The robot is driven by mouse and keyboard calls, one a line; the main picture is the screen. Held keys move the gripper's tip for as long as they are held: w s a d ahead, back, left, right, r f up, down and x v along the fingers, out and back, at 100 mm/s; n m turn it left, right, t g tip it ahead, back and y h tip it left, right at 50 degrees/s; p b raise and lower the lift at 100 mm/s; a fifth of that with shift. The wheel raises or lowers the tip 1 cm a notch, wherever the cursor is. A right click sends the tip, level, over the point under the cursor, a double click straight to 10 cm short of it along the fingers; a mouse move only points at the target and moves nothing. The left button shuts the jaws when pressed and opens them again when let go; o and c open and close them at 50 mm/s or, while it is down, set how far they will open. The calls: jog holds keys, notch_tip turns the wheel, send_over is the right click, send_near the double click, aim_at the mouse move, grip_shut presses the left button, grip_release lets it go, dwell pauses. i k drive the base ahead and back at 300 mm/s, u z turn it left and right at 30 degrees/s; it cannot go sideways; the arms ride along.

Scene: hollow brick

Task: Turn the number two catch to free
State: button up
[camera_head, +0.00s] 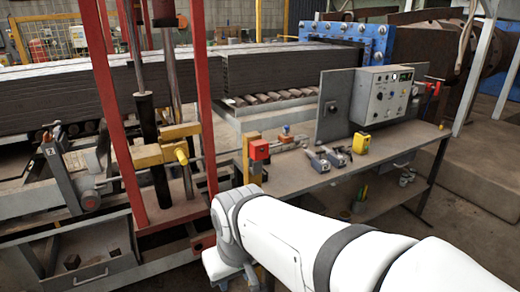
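A small plate marked with a 2 (52,152) sits at the left of the head view, on a grey, upright metal piece (66,180). This looks like the number two catch, with a dark knob (90,201) low on its right. Which way it is turned is too small to tell. My white arm reaches in from the lower right and bends downward at bottom centre, well right of the catch. My gripper is not visible.
Red posts (118,110) and a yellow clamp (165,148) stand between my arm and the marked piece. A workbench (300,178) on the right carries a control box (383,94), a yellow tape measure (362,143) and tools. Stacked grey slabs (270,70) lie behind.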

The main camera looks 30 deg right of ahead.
aim_at(47, 138)
jog(key=u, duration=0.2)
jog(key=i, duration=0.6)
jog(key=u, duration=0.7)
jog(key=i, duration=2.1)
jog(key=u, duration=0.25)
